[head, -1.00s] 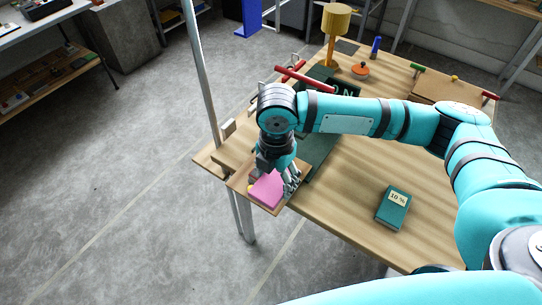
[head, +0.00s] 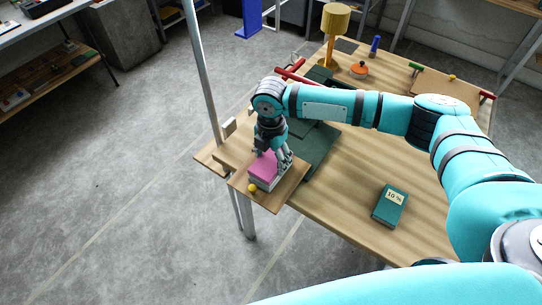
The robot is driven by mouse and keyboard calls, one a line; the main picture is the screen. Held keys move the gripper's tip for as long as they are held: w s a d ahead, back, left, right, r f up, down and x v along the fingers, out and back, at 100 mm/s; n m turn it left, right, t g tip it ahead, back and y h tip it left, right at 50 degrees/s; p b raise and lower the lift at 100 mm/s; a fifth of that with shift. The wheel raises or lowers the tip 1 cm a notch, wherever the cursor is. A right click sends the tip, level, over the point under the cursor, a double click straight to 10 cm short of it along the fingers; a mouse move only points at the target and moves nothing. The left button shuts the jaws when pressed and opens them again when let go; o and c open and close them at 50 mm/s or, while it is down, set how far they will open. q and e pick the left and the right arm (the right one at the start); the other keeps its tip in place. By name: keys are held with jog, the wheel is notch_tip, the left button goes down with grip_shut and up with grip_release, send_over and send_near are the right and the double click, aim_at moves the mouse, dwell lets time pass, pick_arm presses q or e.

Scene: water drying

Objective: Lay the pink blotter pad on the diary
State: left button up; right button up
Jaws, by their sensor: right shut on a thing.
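The pink blotter pad (head: 264,166) has a pink top and a pale grey lower side. It is at the near left corner of the table, over a small wooden board (head: 284,193). My right gripper (head: 272,165) comes down from above and is shut on the pad. I cannot tell whether the pad touches the board. A teal book (head: 390,205) with a pale label lies flat on the table to the right, apart from the gripper. It may be the diary; its label is too small to read surely. My left gripper is not in view.
A yellow ball (head: 252,187) is on the board beside the pad. A yellow lamp (head: 334,25), an orange lidded thing (head: 359,70) and a blue cylinder (head: 375,46) stand farther back. Table around the teal book is clear.

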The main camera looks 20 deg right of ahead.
aim_at(271, 160)
jog(key=shift+f, duration=0.15)
jog(key=o, duration=1.1)
jog(key=shift+o, duration=0.2)
notch_tip(271, 160, up, 12)
jog(key=b, duration=0.1)
jog(key=shift+r, duration=0.2)
